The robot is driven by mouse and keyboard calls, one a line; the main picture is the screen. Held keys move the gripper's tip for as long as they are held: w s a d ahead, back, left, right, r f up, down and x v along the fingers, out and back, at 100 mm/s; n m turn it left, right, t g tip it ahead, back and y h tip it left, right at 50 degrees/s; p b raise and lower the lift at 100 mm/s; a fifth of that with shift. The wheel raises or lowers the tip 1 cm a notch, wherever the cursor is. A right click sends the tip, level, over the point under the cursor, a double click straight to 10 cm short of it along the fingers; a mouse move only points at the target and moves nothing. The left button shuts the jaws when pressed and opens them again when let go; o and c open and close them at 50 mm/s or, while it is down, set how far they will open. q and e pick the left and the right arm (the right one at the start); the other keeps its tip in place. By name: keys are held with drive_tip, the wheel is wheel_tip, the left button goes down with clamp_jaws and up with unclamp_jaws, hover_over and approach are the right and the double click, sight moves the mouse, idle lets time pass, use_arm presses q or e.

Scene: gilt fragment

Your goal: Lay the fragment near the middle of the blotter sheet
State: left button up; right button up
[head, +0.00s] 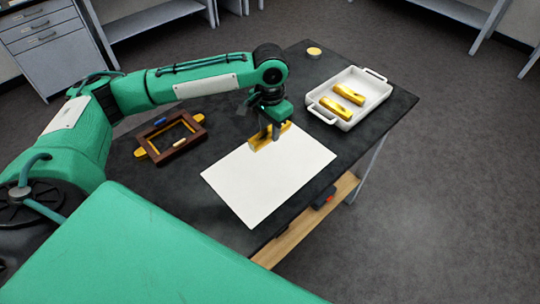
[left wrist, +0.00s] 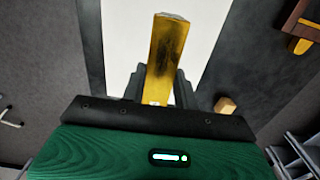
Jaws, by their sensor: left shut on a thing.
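A gold fragment (head: 262,141) is held in my left gripper (head: 270,132), over the far edge of the white blotter sheet (head: 268,185). In the left wrist view the fragment (left wrist: 168,50) sticks out from between the fingers, its gilt face worn dark in places, with the white sheet (left wrist: 122,30) behind it. I cannot tell whether the fragment touches the sheet. The gripper hides part of the fragment. My right gripper is in neither view.
A white tray (head: 330,119) with two gold pieces (head: 348,95) stands to the right. A brown and gold frame (head: 157,149) lies to the left of the sheet. A small round yellow-topped container (head: 314,52) stands at the far table edge.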

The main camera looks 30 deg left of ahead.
use_arm(q)
wheel_tip(320, 180, down, 7)
drive_tip(key=shift+f+p, duration=0.1)
drive_tip(key=shift+p, duration=0.3)
drive_tip(key=shift+f+p, duration=0.35)
drive_tip(key=shift+f, duration=2.1)
drive_tip(key=o, duration=1)
drive_tip(key=shift+f, duration=0.1)
drive_tip(key=shift+c, duration=0.2)
